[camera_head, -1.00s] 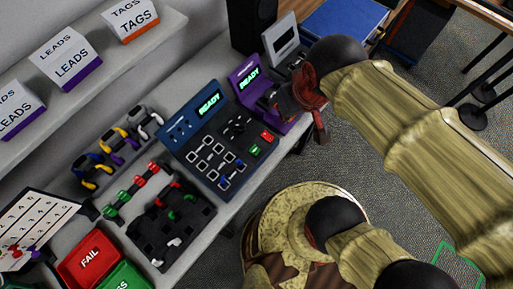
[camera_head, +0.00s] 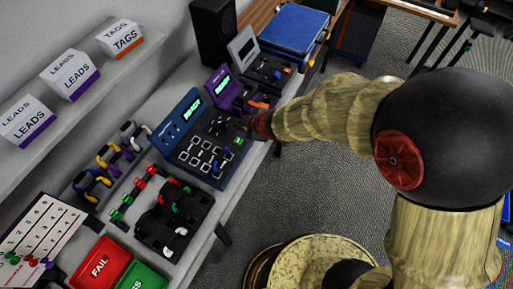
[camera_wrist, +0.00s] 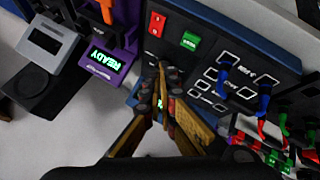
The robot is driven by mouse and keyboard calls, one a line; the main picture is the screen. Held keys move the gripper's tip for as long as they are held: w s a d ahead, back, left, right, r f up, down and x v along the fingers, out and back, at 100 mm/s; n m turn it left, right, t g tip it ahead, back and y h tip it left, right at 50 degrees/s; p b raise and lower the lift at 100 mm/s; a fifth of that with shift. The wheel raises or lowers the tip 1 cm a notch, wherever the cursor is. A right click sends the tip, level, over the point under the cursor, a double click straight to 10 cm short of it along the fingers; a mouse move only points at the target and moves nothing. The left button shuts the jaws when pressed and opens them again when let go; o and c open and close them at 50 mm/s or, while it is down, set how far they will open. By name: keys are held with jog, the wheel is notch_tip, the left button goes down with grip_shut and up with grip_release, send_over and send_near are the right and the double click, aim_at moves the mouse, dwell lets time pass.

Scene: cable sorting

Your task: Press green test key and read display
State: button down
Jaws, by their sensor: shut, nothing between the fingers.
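The blue tester (camera_head: 177,142) sits on the bench with a lit green display (camera_head: 192,109) whose text is small but looks like READY. Its green test key (camera_head: 238,141) shows just left of my gripper (camera_head: 246,126). In the wrist view the green key (camera_wrist: 189,40) and a red key (camera_wrist: 157,24) lie side by side on the tester panel, beyond my fingertips. My gripper (camera_wrist: 163,72) is shut and empty, with its tips over the panel. It appears apart from the green key; the height gap cannot be told. In the head view the red key is hidden by my gripper.
A purple unit (camera_head: 213,80) reading READY stands behind the tester, beside a grey-framed device (camera_head: 243,47). Plugged leads (camera_wrist: 263,95) rise from the panel. A black tray (camera_head: 150,222), cable clips and a red FAIL bin (camera_head: 99,265) lie nearer.

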aim_at(237, 142)
jog(key=a+r, duration=0.1)
jog(key=a+n+y, duration=0.1)
jog(key=shift+s+a+r+y, duration=0.15)
jog(key=shift+a+r+y, duration=0.15)
jog(key=shift+a+r, duration=0.1)
jog(key=shift+f, duration=0.1)
notch_tip(237, 142, down, 9)
jog(key=b, duration=0.8)
dwell(1.2)
jog(key=shift+f+b, duration=0.25)
jog(key=shift+b, duration=0.2)
